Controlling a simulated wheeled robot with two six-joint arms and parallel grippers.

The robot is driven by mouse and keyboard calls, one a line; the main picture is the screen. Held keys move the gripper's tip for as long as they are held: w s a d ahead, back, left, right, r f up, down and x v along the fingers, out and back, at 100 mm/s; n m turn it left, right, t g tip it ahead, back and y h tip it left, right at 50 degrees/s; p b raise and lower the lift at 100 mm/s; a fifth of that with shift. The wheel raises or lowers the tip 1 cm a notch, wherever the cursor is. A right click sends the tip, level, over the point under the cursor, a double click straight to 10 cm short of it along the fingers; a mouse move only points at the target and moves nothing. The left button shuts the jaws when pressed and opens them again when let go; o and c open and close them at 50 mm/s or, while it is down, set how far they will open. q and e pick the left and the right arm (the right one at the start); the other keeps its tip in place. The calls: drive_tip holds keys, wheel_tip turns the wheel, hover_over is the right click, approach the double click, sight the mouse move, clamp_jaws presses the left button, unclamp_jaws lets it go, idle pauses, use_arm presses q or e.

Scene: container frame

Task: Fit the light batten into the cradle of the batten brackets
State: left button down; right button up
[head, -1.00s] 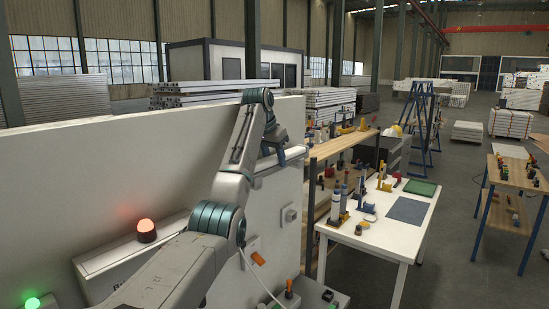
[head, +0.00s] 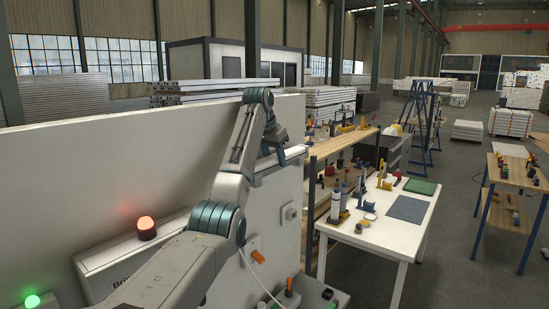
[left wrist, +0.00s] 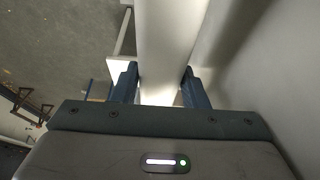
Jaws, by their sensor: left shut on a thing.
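The light batten (left wrist: 168,40) is a long white bar. In the left wrist view it runs from the top edge down between the two blue fingers of my left gripper (left wrist: 158,88), which is shut on it. My arm hides the rest of the batten there. I cannot make out the batten brackets or their cradle clearly in either view. My right gripper is not in view.
The white wall panel (head: 90,155) stands close in front. A red lamp (head: 147,228), a green lamp (head: 32,301) and a grey wall box (head: 290,214) are near my arm. A white table (head: 375,238) with tools stands to the right, with open floor beyond.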

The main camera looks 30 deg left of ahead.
use_arm(q)
drive_tip(key=shift+f, duration=0.45)
idle(0.3)
drive_tip(key=shift+f+b, duration=0.25)
drive_tip(key=shift+b, duration=0.05)
drive_tip(key=c, duration=0.8)
unclamp_jaws()
drive_tip(key=shift+o, duration=0.2)
drive_tip(key=shift+r, duration=0.1)
drive_tip(key=b+v, duration=0.7)
drive_tip(key=v, duration=0.1)
drive_tip(key=shift+s+d+r, duration=0.1)
drive_tip(key=shift+s+r, duration=0.1)
drive_tip(key=shift+r, duration=0.15)
drive_tip(key=shift+b+v, duration=0.3)
drive_tip(key=shift+v, duration=0.6)
drive_tip(key=shift+s+r, duration=0.1)
drive_tip(key=shift+r, duration=0.05)
